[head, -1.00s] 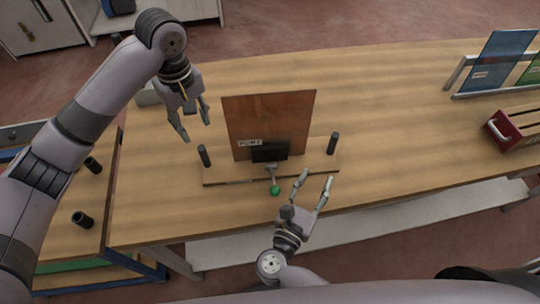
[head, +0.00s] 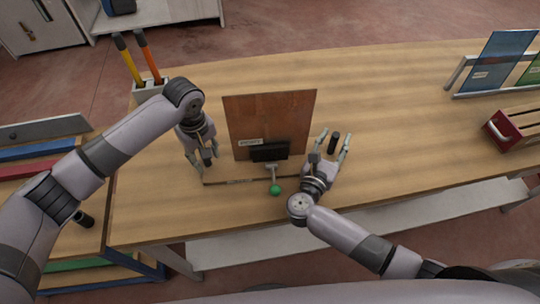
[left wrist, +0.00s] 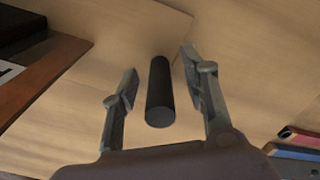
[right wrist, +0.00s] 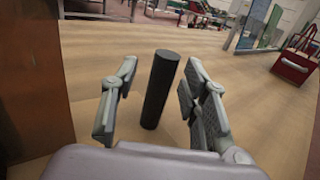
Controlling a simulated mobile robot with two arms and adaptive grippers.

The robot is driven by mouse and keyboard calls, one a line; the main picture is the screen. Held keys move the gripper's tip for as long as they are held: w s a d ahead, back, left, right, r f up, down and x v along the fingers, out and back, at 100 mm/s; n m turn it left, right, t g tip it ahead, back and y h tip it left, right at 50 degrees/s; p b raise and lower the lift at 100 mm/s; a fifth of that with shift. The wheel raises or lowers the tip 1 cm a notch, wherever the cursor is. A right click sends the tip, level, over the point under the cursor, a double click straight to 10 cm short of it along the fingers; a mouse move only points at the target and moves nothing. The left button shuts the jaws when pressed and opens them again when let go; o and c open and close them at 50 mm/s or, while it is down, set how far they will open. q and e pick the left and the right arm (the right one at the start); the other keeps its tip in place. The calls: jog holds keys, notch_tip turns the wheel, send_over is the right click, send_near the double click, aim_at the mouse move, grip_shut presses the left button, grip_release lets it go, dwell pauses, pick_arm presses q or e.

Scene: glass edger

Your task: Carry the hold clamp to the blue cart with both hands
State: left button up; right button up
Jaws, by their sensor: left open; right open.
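The hold clamp has a flat wooden base (head: 235,182), a black clamp block (head: 268,152) with a green-knobbed lever (head: 276,189), and an upright brown panel (head: 270,112). A black post handle stands at each end. My left gripper (head: 203,162) is open, its fingers on either side of the left handle (left wrist: 160,95). My right gripper (head: 336,140) is open, its fingers on either side of the right handle (right wrist: 160,90). Both handles appear free of finger contact. A wood-topped unit with blue frame parts (head: 75,258), probably the blue cart, stands left, partly behind my left arm.
The clamp stands on a long wooden table (head: 410,130). A holder with yellow and orange handles (head: 150,88) is at its back left corner. A red crate (head: 510,130) and a rack with blue and green panels (head: 497,60) are at the right. The table between is clear.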

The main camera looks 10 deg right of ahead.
pick_arm(q)
jog(key=shift+c, duration=0.5)
pick_arm(e)
jog(key=shift+c, duration=0.5)
pick_arm(q)
grip_shut()
pick_arm(e)
grip_shut()
pick_arm(q)
jog(key=shift+r, duration=0.1)
